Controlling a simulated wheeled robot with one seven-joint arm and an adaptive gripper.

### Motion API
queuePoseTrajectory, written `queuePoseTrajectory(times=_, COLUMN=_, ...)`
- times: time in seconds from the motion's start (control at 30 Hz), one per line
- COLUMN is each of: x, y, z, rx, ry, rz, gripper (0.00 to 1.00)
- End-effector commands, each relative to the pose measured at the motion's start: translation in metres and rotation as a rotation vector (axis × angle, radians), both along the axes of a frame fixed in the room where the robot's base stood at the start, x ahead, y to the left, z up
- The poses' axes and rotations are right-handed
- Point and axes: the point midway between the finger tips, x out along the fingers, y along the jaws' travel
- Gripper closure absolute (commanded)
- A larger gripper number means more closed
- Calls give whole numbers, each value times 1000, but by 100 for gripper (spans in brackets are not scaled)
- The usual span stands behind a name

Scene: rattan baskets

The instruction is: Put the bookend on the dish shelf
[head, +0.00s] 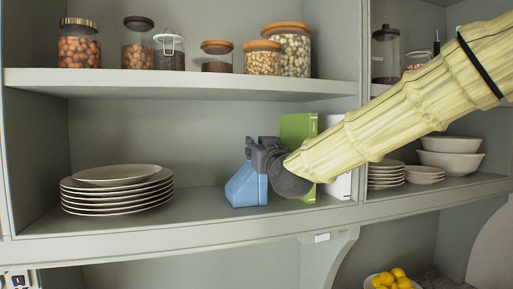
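A blue wedge-shaped object, which looks like the bookend (244,188), is on the dish shelf (215,222) in the head view, right of a stack of plates. Its base appears to rest on the shelf board, close to the front. My dark grey gripper (258,155) comes in from the right and overlaps the bookend's narrow upper end. The fingertips are small and partly hidden, so I cannot tell whether they are shut on the bookend or apart around it.
The stacked plates (117,196) stand at the left. A green book-like block (298,130) and a white one (342,187) stand behind my arm. An upper shelf (170,84) with jars runs above. Shelf between plates and bookend is clear.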

Motion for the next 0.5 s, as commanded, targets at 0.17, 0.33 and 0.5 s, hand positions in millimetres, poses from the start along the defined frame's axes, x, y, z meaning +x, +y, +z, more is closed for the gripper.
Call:
queuePoseTrajectory(times=0.17, x=0, y=0, z=-2, rx=0, ry=0, rz=0, gripper=74)
queuePoseTrajectory(times=0.33, x=0, y=0, z=-2, rx=0, ry=0, rz=0, gripper=58)
queuePoseTrajectory(times=0.5, x=0, y=0, z=-2, rx=0, ry=0, rz=0, gripper=58)
